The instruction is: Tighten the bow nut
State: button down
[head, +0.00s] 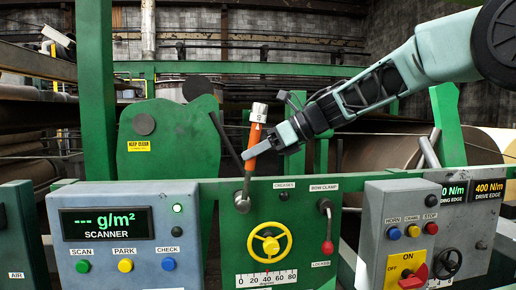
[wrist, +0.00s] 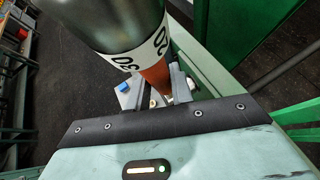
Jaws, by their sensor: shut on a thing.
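My gripper (head: 264,144) reaches in from the upper right in the head view. It is shut on an orange-handled wrench (head: 259,114) that stands nearly upright, tilted slightly right. The wrench also shows in the wrist view as a metal cylinder with a numbered white band (wrist: 147,48) and an orange shaft between the fingers. Its grey lower end (head: 243,202) is at the green panel (head: 220,265), left of the CREASES label. I cannot make out the bow nut itself. A black lever with a red knob (head: 327,248) hangs below the BOW CLAMP label (head: 325,188).
A yellow handwheel (head: 268,229) sits above a 0 to 80 scale (head: 267,279). The scanner box (head: 130,235) stands left, a switch box (head: 408,240) right. Edge displays (head: 488,190) are far right; one reads 400 N/m. A dark bar slants close left of the wrench.

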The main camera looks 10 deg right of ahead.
jog(key=shift+s+b, duration=1.3)
jog(key=shift+b, duration=0.3)
dwell(2.6)
jog(key=shift+s, duration=0.2)
dwell(0.4)
jog(key=shift+s+a+r+b, duration=0.1)
jog(key=shift+s+b, duration=0.7)
jog(key=shift+s, duration=0.55)
